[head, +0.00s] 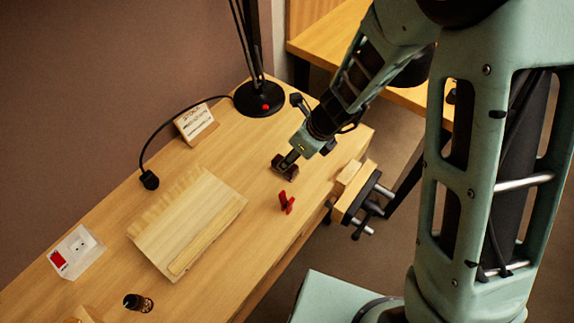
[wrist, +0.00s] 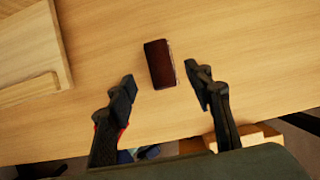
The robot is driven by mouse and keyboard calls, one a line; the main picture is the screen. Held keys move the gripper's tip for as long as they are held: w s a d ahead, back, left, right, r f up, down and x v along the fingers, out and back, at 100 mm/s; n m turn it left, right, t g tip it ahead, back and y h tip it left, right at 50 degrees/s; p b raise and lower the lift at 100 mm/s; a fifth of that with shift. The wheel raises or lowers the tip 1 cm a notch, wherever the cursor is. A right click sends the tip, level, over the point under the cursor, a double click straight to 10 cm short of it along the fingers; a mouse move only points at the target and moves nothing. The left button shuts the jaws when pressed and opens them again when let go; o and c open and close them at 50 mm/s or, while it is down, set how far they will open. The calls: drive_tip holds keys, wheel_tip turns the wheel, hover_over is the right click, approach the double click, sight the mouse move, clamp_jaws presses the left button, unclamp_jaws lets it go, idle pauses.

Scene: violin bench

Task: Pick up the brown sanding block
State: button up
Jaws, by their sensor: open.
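The brown sanding block (wrist: 159,64) lies on the wooden bench in the wrist view, dark reddish brown and slightly tilted in the picture. My gripper (wrist: 163,84) is open, its two dark fingers apart, with the block just beyond the fingertips and nearer the right one. In the head view my gripper (head: 287,163) is low over the bench, and the block (head: 290,173) shows as a small dark shape at its fingers, partly hidden by them. I cannot tell the exact height of the fingers above the bench.
A bench vise (head: 357,192) is at the right edge. A pale wooden board (head: 187,217) lies left.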

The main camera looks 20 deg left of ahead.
sight(292, 172)
drive_tip(key=b+x, duration=0.2)
drive_tip(key=x, duration=0.5)
clamp_jaws()
idle(0.3)
